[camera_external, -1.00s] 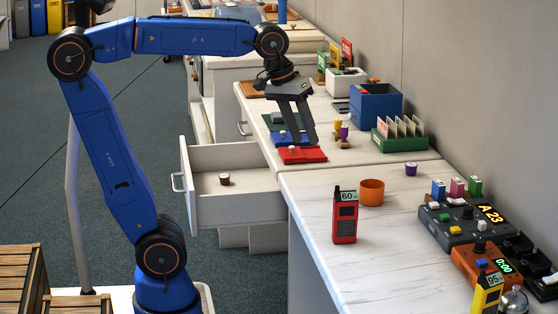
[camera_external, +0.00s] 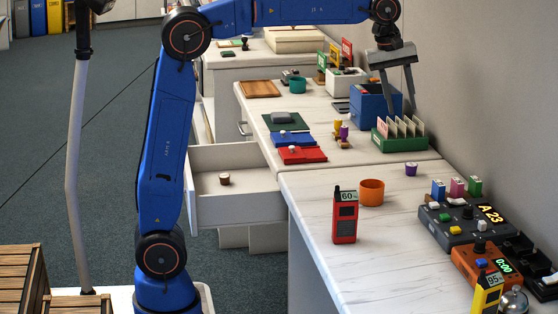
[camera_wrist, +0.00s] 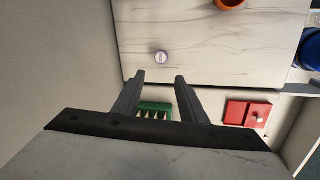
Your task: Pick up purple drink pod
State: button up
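A small purple drink pod (camera_external: 411,169) stands upright on the white marbled counter, right of an orange bowl. In the wrist view the pod (camera_wrist: 161,57) shows from above with a pale top, just beyond the fingertips. My gripper (camera_external: 401,108) is open and empty, high above the green card holder, behind the pod in the external view. In the wrist view both fingers of my gripper (camera_wrist: 160,76) are spread with a clear gap between them.
The orange bowl (camera_external: 371,192) and a red radio (camera_external: 345,217) stand left of the pod. The green card holder (camera_external: 399,138) and blue box (camera_external: 375,104) are behind. Counter around the pod is clear.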

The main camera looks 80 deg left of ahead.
send_over(411, 164)
jog(key=s, duration=0.1)
notch_tip(411, 164, down, 12)
jog(key=shift+s+r, duration=0.1)
jog(key=shift+r, duration=0.05)
jog(key=shift+x, duration=2.65)
jog(key=shift+s, duration=0.2)
jog(key=c, duration=0.8)
